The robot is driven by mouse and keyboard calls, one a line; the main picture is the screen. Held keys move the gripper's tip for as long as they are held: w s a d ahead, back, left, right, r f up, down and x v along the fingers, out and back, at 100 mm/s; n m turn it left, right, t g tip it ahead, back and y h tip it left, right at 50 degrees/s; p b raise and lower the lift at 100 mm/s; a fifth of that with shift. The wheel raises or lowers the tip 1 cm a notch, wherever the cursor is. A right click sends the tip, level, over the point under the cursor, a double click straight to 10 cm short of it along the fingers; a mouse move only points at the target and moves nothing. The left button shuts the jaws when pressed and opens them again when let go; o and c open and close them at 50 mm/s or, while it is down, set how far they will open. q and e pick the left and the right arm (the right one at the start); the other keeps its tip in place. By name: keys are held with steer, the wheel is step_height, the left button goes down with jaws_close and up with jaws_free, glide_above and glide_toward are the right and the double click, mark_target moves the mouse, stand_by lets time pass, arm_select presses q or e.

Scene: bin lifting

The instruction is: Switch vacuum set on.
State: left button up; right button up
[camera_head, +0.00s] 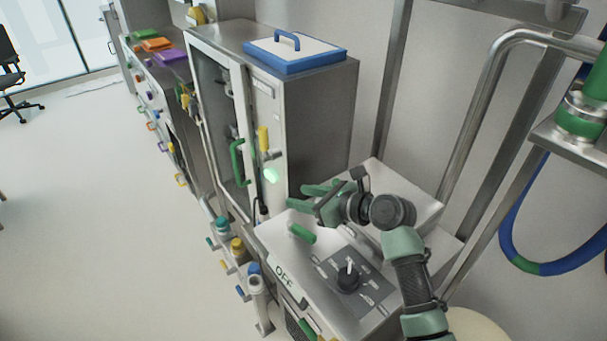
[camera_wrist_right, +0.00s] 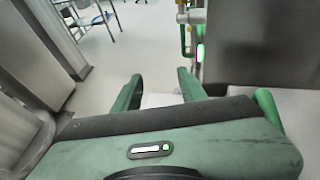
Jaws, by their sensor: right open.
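The vacuum set (camera_head: 300,262) is a pale metal unit with an OFF label (camera_head: 284,276) on its top edge. A black rotary knob (camera_head: 348,277) with a white pointer sits on its dark marked dial plate. A green lever (camera_head: 302,233) sticks out of the top, left of the dial. My right gripper (camera_head: 299,196) is open and empty above the unit's back part, behind the lever and apart from it. Its two green fingers (camera_wrist_right: 159,88) also show in the right wrist view, with floor between them. A green rod, probably the lever (camera_wrist_right: 268,106), is at right there. My left gripper is out of view.
A tall metal cabinet (camera_head: 325,115) with a glass door and green handle (camera_head: 237,162) stands behind my right gripper. A blue-rimmed lid (camera_head: 297,52) lies on it. Pipes and a blue hose (camera_head: 572,255) are at right. Several capped valves stick out at the unit's left.

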step_height(320, 180, up, 7)
stand_by(0.3)
steer(key=shift+c, duration=0.3)
